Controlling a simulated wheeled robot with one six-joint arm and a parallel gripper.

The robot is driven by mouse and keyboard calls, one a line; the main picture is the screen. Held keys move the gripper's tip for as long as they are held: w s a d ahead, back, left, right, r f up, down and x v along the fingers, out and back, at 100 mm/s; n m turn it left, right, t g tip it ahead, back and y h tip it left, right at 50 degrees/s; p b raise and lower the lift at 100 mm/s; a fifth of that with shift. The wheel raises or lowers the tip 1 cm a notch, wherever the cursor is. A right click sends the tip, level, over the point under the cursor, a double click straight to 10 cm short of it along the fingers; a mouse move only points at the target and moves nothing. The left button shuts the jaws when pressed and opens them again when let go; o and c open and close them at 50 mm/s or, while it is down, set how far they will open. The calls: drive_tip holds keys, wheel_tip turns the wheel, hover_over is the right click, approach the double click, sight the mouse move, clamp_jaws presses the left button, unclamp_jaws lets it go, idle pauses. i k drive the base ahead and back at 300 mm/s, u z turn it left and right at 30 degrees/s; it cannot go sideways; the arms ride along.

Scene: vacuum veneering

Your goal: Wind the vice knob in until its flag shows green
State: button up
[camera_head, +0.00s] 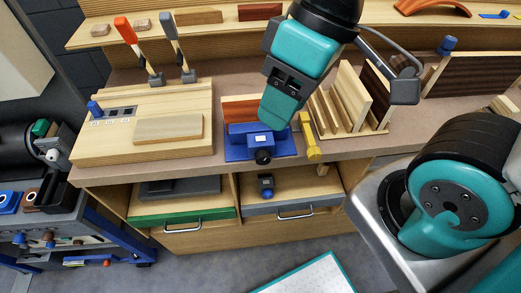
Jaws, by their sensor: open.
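The blue vice (240,153) sits on the workbench near its front edge, with a reddish wood piece (240,110) standing behind it. Its dark round knob (263,157) faces the front. A small pale patch (262,138) shows on top of the vice's blue block; I cannot tell whether this is the flag, and I see no green there. My gripper (279,110), at the end of my teal arm, is just above and behind the vice block and covers part of the wood. It is open and apart from the knob; its fingertips are not clear.
A yellow tool (308,138) stands close to the vice's right, beside a rack of upright boards (350,98). A wooden board with levers (150,145) lies to the left. Drawers (180,218) stand open below the bench front. The space before the knob is clear.

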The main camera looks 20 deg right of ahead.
sight(262, 157)
drive_tip(key=z, duration=2.45)
drive_tip(key=k, duration=1.85)
drive_tip(key=u, duration=0.25)
